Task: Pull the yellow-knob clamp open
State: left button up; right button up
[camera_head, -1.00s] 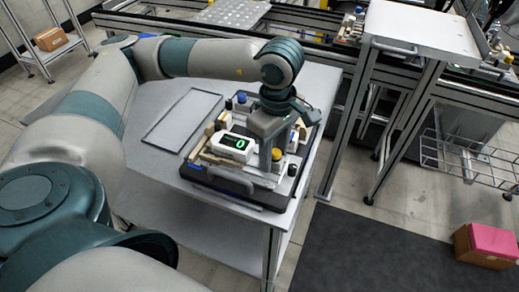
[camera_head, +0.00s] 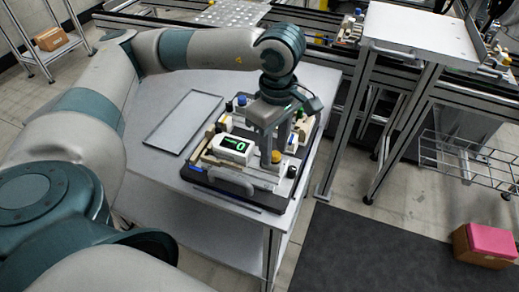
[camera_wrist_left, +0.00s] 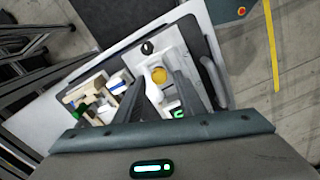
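The yellow knob (camera_head: 276,157) of the clamp sits on a fixture pallet (camera_head: 236,186) on the table, near the pallet's front right. My left gripper (camera_head: 273,160) points down over that side, with its fingers apart. In the left wrist view the yellow knob (camera_wrist_left: 159,75) shows in the gap between the two fingers of my left gripper (camera_wrist_left: 155,82), near their tips. I cannot tell whether a finger touches it. The clamp's body below the knob is partly hidden by the fingers. My right gripper is not in view.
A white box with a green display (camera_head: 233,148) stands left of the knob. A dark knob (camera_head: 292,172) stands close to its right. Blue (camera_head: 242,100) and green (camera_head: 299,113) knobs stand farther back. A flat grey tray (camera_head: 183,122) lies left of the pallet.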

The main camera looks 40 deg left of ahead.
pick_arm(q)
jog(key=shift+r+p, duration=0.8)
jog(key=shift+r, duration=1.45)
jog(key=shift+a, duration=0.1)
